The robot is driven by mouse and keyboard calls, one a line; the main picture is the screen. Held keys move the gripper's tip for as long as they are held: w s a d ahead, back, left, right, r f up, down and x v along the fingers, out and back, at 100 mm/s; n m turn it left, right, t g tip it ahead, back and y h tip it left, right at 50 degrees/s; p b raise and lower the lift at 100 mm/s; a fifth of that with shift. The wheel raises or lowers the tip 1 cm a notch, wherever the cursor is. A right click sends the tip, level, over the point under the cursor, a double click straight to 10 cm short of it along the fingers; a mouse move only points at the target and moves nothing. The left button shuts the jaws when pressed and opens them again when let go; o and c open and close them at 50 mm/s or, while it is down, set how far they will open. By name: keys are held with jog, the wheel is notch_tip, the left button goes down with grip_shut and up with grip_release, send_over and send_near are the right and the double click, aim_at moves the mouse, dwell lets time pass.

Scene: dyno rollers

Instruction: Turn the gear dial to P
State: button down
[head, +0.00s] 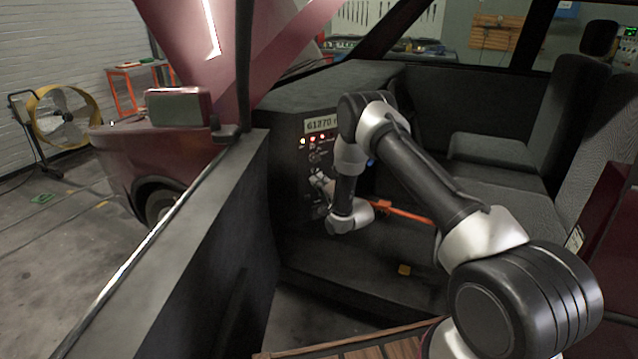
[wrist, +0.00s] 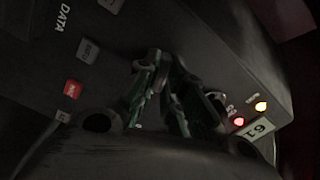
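The dark dashboard panel (head: 312,168) stands left of my arm in the head view, with lit lights and a readout on it. My gripper (head: 321,184) is close in front of its lower part, small and partly covered by my wrist. In the wrist view my gripper (wrist: 160,72) points at the panel (wrist: 120,35), its fingers meeting or nearly meeting near the panel face. I cannot make out the gear dial or its letters; it may be hidden behind the fingers. The wrist view is too dark to tell whether the fingers hold anything.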

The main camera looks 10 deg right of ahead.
dwell(0.4)
jog(key=n, duration=1.3)
jog(key=shift+s+a+r+n, duration=0.1)
jog(key=shift+a+r+n, duration=0.2)
jog(key=shift+n, duration=0.1)
dwell(0.4)
jog(key=c, duration=1.5)
grip_release()
jog(key=shift+f, duration=0.1)
